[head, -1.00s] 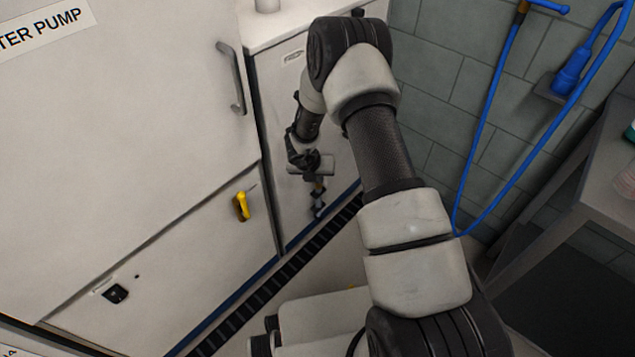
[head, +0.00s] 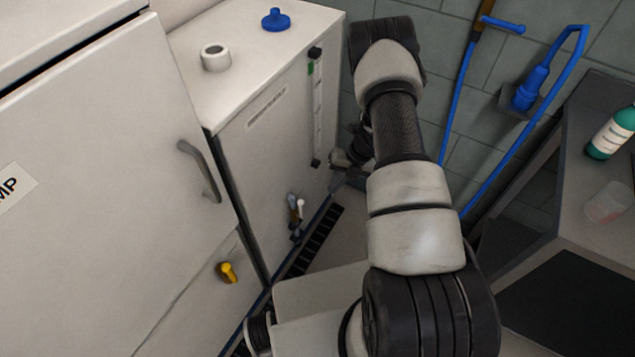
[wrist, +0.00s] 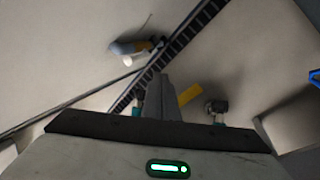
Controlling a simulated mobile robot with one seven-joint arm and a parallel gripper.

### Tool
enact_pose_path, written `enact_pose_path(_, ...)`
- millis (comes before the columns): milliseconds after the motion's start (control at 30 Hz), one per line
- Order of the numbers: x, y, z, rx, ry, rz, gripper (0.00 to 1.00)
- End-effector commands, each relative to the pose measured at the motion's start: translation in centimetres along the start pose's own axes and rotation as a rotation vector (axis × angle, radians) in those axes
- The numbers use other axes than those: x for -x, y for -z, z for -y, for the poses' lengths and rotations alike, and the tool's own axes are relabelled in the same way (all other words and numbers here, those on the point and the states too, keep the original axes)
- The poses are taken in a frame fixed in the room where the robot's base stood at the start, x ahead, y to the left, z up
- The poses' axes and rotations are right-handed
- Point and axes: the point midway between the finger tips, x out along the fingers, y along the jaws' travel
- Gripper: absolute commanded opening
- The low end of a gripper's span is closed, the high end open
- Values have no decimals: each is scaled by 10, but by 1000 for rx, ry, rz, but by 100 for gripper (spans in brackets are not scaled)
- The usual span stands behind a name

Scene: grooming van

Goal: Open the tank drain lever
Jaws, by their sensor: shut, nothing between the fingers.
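The tank drain lever (head: 300,208) is a small handle with a pale tip, low on the front of the white tank cabinet (head: 275,135). It stands roughly upright above a small outlet (head: 295,236). In the wrist view what looks like the same valve (wrist: 133,47) shows near the top, beyond the fingertips and to their left, with a white tip. My gripper (wrist: 160,85) is shut and empty, apart from the lever. In the head view my gripper (head: 338,182) is right of the lever, partly hidden behind my arm.
A yellow valve handle (head: 228,272) sits on the neighbouring pump cabinet (head: 100,190), below its grey door handle (head: 200,171). A dark floor grate (head: 316,243) runs along the cabinets. A blue hose (head: 478,190) hangs on the right wall, near a dark table (head: 545,235).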

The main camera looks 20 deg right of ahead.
Motion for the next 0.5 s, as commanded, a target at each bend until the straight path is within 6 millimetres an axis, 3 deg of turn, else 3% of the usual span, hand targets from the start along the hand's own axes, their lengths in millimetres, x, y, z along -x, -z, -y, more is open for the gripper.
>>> enact_pose_path(167, -24, 2, 0, 0, -4, -7, 0)
enact_pose_path(500, -96, 2, 0, 1, -3, -4, 0)
